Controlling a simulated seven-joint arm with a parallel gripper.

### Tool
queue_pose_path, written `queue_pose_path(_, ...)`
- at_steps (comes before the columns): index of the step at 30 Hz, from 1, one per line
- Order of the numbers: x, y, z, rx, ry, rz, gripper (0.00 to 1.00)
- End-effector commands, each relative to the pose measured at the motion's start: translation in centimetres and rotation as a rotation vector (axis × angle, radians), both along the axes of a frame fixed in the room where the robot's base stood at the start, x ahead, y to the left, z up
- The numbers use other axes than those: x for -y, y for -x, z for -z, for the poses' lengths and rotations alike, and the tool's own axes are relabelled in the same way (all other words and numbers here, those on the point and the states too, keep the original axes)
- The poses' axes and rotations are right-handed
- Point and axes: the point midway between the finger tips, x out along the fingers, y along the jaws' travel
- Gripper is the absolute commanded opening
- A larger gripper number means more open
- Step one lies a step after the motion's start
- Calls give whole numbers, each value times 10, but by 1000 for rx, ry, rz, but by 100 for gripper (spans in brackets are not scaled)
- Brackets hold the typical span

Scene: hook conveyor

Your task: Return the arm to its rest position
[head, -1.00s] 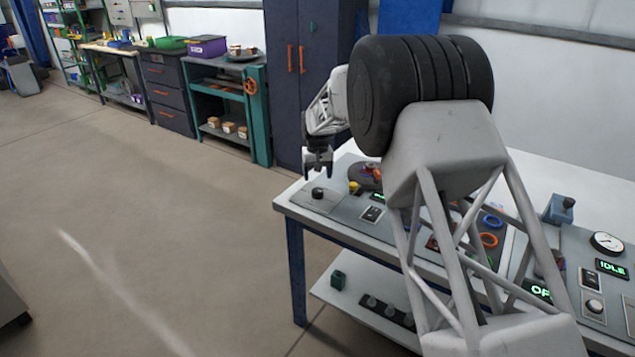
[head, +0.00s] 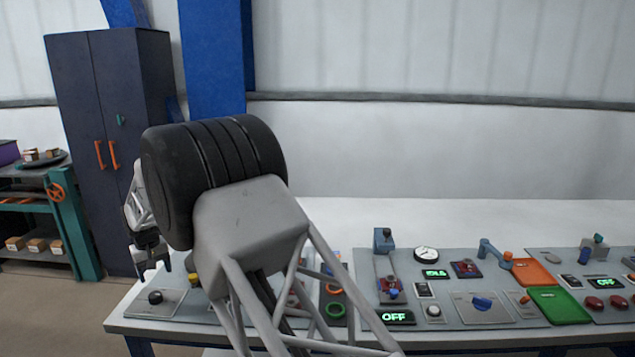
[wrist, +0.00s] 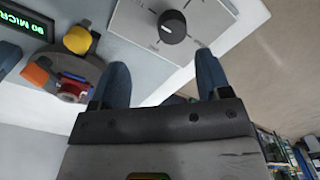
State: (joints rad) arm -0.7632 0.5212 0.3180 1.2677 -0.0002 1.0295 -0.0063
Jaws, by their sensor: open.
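My gripper (head: 152,272) is at the left end of the white table (head: 225,338) in the head view, above a grey panel with a black knob (head: 155,297). In the wrist view my gripper (wrist: 162,85) shows two dark fingers spread apart with nothing between them. The black knob (wrist: 172,26) on its light panel lies beyond the fingertips there. My large black arm joint and grey lattice link fill the middle left of the head view and hide part of the table.
A yellow knob (wrist: 77,39) and a round dark plate with small coloured parts sit beside the gripper in the wrist view. Control panels, an orange tray (head: 534,272) and a green tray (head: 558,305) fill the table's right. A dark cabinet (head: 112,150) stands behind left.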

Motion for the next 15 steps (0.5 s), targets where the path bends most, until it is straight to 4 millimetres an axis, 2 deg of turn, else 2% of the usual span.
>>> queue_pose_path(5, 42, -6, -31, 8, -7, 36, 71)
queue_pose_path(15, 152, -6, -98, 29, -23, 127, 71)
